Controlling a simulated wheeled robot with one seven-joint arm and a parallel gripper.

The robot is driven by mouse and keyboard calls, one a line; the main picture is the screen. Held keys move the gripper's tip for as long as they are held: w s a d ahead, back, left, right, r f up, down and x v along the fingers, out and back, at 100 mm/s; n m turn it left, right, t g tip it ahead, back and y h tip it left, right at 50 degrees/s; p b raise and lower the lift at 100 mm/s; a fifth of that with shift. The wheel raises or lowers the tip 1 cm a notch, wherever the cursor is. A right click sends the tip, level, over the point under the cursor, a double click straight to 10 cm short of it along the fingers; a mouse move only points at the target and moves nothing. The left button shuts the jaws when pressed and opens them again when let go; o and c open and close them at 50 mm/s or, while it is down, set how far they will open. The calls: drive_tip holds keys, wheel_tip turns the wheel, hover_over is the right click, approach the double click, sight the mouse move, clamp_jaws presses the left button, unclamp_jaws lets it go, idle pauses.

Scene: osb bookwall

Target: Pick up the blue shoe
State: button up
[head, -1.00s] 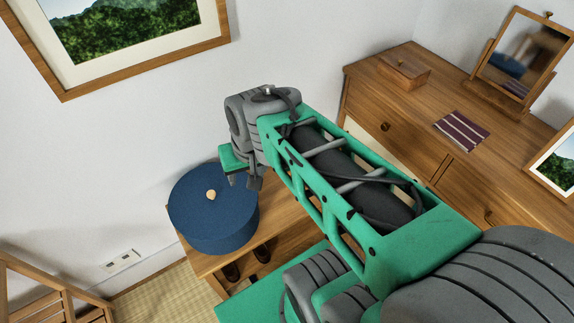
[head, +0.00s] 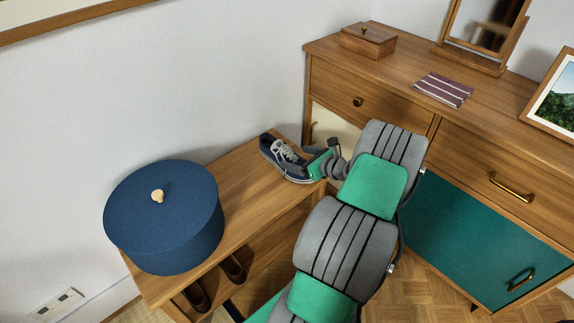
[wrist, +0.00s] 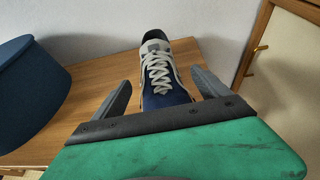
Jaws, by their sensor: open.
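The blue shoe (head: 284,156), dark blue with white laces and a pale sole, sits on the right end of the wooden bench (head: 245,170). In the wrist view the shoe (wrist: 158,72) lies lengthwise ahead of me, between the two fingers. My gripper (wrist: 163,92) is open, with one grey finger on each side of the shoe. I cannot tell whether either finger touches it. In the head view my gripper (head: 312,168) is at the shoe's right end, and the nearer part of the shoe is partly hidden by it.
A round blue box (head: 165,225) with a knob stands on the bench's left end. Brown shoes (head: 233,268) sit on the shelf below. A wooden dresser (head: 385,75) with a teal door stands close on the right. The wall is behind the bench.

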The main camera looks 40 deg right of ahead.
sight(291, 156)
drive_tip(key=x, duration=0.3)
drive_tip(key=shift+w+a+f+b, duration=0.15)
drive_tip(key=shift+f+b, duration=0.05)
drive_tip(key=shift+b, duration=0.15)
drive_tip(key=shift+r, duration=0.1)
drive_tip(key=c, duration=1.8)
